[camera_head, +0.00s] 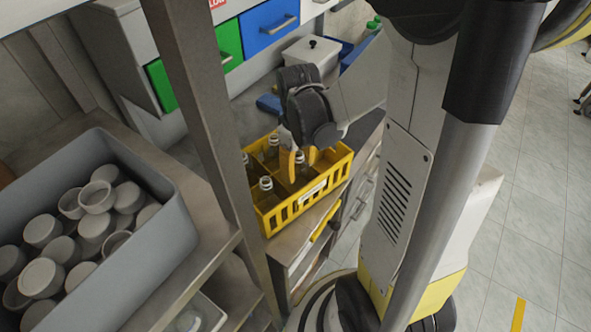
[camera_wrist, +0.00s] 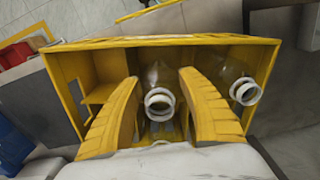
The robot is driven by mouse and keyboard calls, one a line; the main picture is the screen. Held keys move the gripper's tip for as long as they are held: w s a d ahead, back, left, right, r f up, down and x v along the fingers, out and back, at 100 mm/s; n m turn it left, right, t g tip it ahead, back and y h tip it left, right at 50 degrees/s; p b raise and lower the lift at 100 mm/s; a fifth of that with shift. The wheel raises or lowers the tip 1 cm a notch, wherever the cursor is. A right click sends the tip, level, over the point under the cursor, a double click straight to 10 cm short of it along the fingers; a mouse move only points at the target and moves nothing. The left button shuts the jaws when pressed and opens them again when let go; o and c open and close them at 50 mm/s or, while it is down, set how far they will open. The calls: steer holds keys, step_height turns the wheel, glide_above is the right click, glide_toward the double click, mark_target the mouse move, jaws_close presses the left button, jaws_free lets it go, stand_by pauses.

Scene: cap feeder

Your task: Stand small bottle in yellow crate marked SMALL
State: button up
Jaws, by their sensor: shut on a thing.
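The yellow crate (camera_head: 273,221) stands on a grey counter in the head view, with a white label (camera_head: 313,191) on its front side; the label's text is too small to read. My gripper (camera_head: 301,158) is over the crate, its yellow fingers shut on a clear small bottle (camera_head: 303,171). In the wrist view my gripper (camera_wrist: 160,80) has one finger on each side of this bottle (camera_wrist: 159,103), which is inside the crate's outline (camera_wrist: 170,41). Whether its base touches the crate floor is hidden. Several other clear bottles, one of them (camera_head: 266,188) at the left front, stand in the crate.
In the wrist view another bottle (camera_wrist: 243,90) is right of my fingers, and the crate's left compartment is empty. Green (camera_head: 228,45) and blue (camera_head: 268,25) drawers are behind.

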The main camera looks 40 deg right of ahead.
mark_target(298, 154)
steer(key=shift+f, duration=0.85)
steer(key=shift+f, duration=0.1)
steer(key=o, duration=0.8)
steer(key=shift+o, duration=0.2)
step_height(298, 154, up, 11)
steer(key=p, duration=0.3)
steer(key=shift+w+r+p, duration=0.1)
steer(key=shift+r+p, duration=0.1)
steer(key=shift+p, duration=0.2)
steer(key=shift+a+r, duration=0.2)
steer(key=shift+r, duration=0.45)
steer(key=s+a+r+m+t, duration=0.2)
steer(key=s+a+r+t, duration=0.2)
steer(key=a+r+t, duration=0.3)
steer(key=a, duration=0.4)
steer(key=shift+r+m, duration=0.4)
